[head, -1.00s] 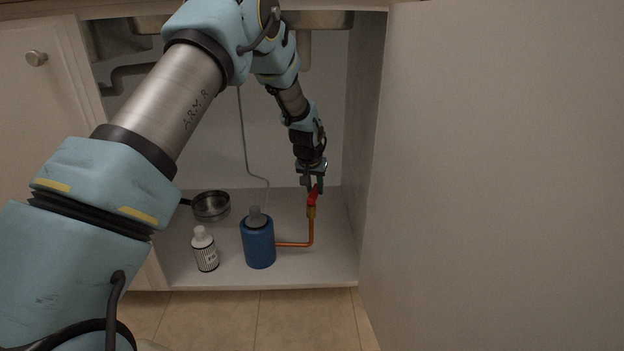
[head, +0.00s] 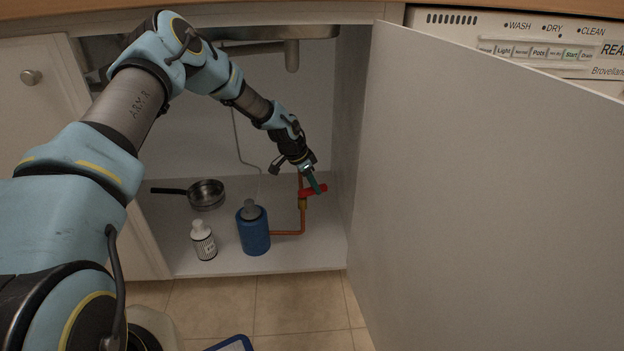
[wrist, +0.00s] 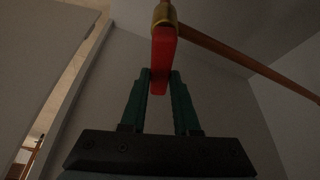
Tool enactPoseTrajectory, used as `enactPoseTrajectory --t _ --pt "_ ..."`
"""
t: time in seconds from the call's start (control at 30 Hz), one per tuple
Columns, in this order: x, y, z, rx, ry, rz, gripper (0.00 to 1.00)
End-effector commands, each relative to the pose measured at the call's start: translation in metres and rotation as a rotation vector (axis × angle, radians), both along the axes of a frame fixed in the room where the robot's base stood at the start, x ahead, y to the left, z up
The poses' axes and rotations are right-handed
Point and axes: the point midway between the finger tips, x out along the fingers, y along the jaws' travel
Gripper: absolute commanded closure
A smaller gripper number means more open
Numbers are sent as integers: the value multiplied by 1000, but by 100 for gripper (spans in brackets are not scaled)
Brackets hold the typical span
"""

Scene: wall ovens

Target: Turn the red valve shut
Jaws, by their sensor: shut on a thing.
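The red valve handle (head: 320,188) sits on a brass valve body (head: 302,202) on an upright copper pipe (head: 303,220) inside the open under-sink cabinet. The handle points to the right, roughly crosswise to the pipe. My gripper (head: 318,187) reaches down to it with green fingers. In the wrist view, the red handle (wrist: 162,52) lies between the two fingertips (wrist: 160,76), and my gripper is shut on it. The brass fitting (wrist: 165,14) shows at the top there. The fingers partly cover the handle in the head view.
A blue canister (head: 254,232), a white bottle (head: 203,243) and a dark-handled pan (head: 207,196) stand on the cabinet floor (head: 180,262), left of the valve. The open cabinet door (head: 470,200) blocks the right side. The sink basin (head: 262,33) hangs above.

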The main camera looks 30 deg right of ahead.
Motion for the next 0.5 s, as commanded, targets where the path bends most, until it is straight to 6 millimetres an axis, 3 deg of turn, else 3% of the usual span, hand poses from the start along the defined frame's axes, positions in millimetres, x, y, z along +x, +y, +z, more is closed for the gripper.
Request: enactPoseTrajectory --t 0.5 --pt "-11 3 -1 1 1 -296 100"
